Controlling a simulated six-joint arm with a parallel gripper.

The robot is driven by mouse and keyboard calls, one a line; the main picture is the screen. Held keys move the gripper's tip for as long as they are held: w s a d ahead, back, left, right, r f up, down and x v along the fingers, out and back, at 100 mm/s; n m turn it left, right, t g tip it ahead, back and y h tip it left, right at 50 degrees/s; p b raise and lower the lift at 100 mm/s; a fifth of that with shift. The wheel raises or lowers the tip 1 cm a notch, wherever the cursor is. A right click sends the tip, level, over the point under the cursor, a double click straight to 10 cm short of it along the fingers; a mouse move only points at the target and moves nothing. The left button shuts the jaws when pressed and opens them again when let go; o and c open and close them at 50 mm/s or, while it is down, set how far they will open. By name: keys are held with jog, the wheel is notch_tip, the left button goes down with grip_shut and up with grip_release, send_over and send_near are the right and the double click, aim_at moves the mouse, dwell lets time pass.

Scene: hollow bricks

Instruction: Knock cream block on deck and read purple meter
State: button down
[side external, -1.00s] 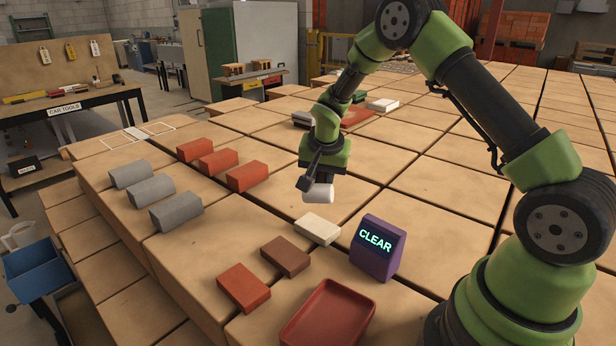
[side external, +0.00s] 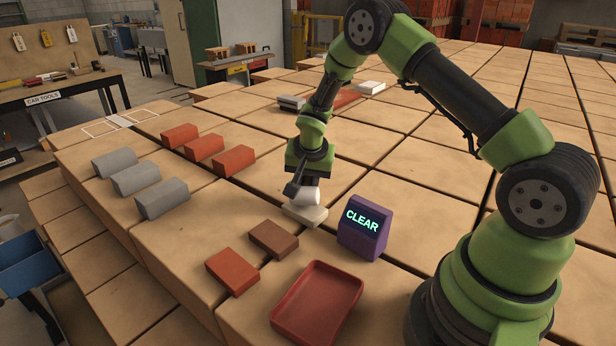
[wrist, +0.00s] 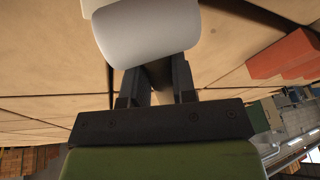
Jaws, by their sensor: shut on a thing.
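The meter's screen reads "CLEAR" in green letters. The white piece looks to be at or touching the block's top; I cannot tell whether there is a gap. In the wrist view the white piece (wrist: 150,38) fills the top centre, in front of the dark fingers (wrist: 157,85).
A brown block (side external: 274,239), a red block (side external: 232,272) and a red tray (side external: 316,303) lie in front. Three grey blocks (side external: 137,178) and three red blocks (side external: 204,147) stand in rows at left. A small stack of blocks (side external: 291,102) is behind.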

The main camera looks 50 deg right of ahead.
jog(key=shift+f, duration=0.5)
dwell(1.2)
jog(key=shift+r, duration=3.55)
